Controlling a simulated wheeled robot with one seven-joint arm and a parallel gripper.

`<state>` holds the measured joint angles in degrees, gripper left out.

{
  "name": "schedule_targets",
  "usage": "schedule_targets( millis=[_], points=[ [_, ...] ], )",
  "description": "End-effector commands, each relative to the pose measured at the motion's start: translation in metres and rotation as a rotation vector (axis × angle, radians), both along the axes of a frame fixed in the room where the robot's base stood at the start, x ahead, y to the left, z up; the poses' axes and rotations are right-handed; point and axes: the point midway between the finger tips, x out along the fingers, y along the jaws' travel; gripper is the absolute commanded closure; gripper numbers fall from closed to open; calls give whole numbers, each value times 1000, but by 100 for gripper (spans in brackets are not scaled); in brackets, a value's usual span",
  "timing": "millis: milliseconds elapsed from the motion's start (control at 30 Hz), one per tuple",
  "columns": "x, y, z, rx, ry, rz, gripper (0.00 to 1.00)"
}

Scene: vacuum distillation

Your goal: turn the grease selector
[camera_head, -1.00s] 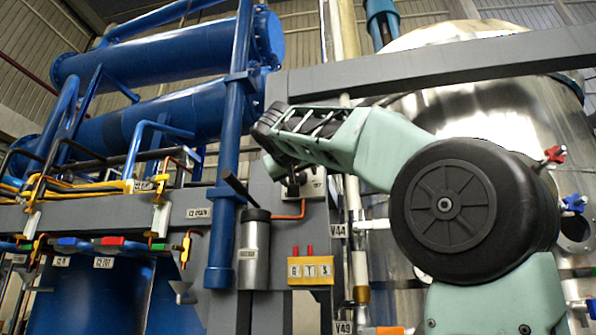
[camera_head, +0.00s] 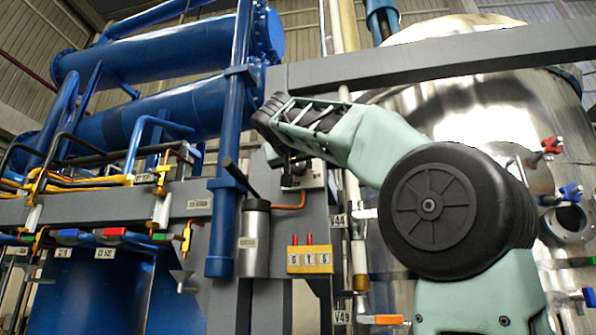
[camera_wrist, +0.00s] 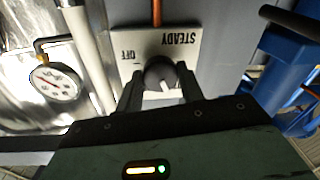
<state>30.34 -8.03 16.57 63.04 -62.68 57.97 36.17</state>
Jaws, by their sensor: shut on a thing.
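The grease selector is a dark round knob (camera_wrist: 157,71) with a pale pointer mark, on a light plate (camera_wrist: 185,48) lettered OFF and STEADY. The lettering appears upside down in the wrist view. The pale mark points down and slightly right in that view. My gripper (camera_wrist: 160,84) is shut on the knob, with one dark finger at each side. In the head view the selector's light box (camera_head: 316,177) sits on the grey post, and my gripper (camera_head: 293,174) is in front of it. My wrist hides much of the knob there.
A pressure gauge (camera_wrist: 54,83) and a pale vertical pipe (camera_wrist: 88,60) stand left of the plate in the wrist view. Below the box in the head view are a metal cylinder (camera_head: 254,240) with a dark lever and a yellow panel (camera_head: 309,259). A blue pipe (camera_head: 226,140) stands at left.

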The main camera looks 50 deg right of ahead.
Motion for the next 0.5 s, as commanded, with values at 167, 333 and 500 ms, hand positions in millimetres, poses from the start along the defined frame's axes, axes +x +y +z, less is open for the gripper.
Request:
schedule_targets(
  millis=[167,333,500],
  points=[
    [1,1,-5,56,-144,3,85],
    [1,1,-5,120,-293,5,85],
    [1,1,-4,182,-443,5,85]
  ],
)
